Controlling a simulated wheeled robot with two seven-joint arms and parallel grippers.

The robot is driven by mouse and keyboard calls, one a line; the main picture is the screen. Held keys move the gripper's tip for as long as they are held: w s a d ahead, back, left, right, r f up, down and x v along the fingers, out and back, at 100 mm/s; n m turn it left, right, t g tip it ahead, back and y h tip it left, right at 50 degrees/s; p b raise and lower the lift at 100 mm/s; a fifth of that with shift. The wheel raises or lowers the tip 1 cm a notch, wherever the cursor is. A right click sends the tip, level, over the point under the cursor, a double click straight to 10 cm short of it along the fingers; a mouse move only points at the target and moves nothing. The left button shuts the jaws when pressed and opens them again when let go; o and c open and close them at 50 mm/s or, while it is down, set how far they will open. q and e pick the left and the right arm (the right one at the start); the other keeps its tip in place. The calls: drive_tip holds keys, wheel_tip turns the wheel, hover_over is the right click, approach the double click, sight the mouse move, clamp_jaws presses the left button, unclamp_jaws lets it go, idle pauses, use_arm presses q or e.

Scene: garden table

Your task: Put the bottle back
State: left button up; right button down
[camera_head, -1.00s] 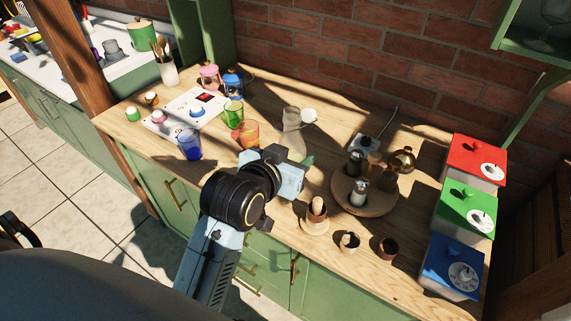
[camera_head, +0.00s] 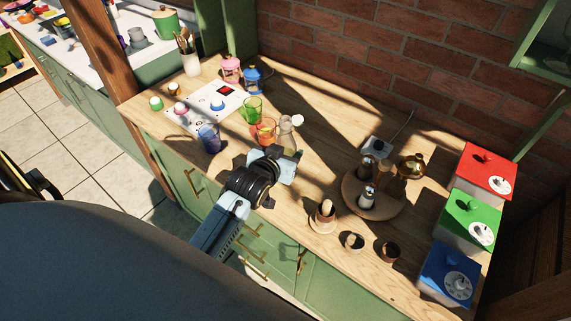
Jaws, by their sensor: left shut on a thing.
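A clear glass bottle (camera_head: 286,136) with a round white top stands out just beyond my left gripper (camera_head: 286,153), beside the orange glass (camera_head: 266,132). My left gripper reaches over the front edge of the wooden counter (camera_head: 335,150) and is shut on the bottle at its near, lower part. The fingertips and the bottle's base are hidden behind the gripper body, so I cannot tell whether the bottle touches the counter. It looks nearly upright, leaning slightly right. My right gripper is not in view.
Green (camera_head: 252,108) and blue (camera_head: 209,138) glasses stand left of the bottle. A round wooden tray (camera_head: 388,208) with shakers is at right, near red, green and blue boxes (camera_head: 487,170). Bare counter lies between bottle and tray.

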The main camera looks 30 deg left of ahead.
use_arm(q)
drive_tip(key=shift+f+b, duration=0.3)
drive_tip(key=shift+f, duration=1.6)
drive_tip(key=shift+f, duration=0.15)
drive_tip(key=o, duration=1.4)
drive_tip(key=shift+c, duration=0.2)
drive_tip(key=p+v, duration=0.1)
drive_tip(key=v, duration=1.1)
drive_tip(key=shift+d, duration=0.1)
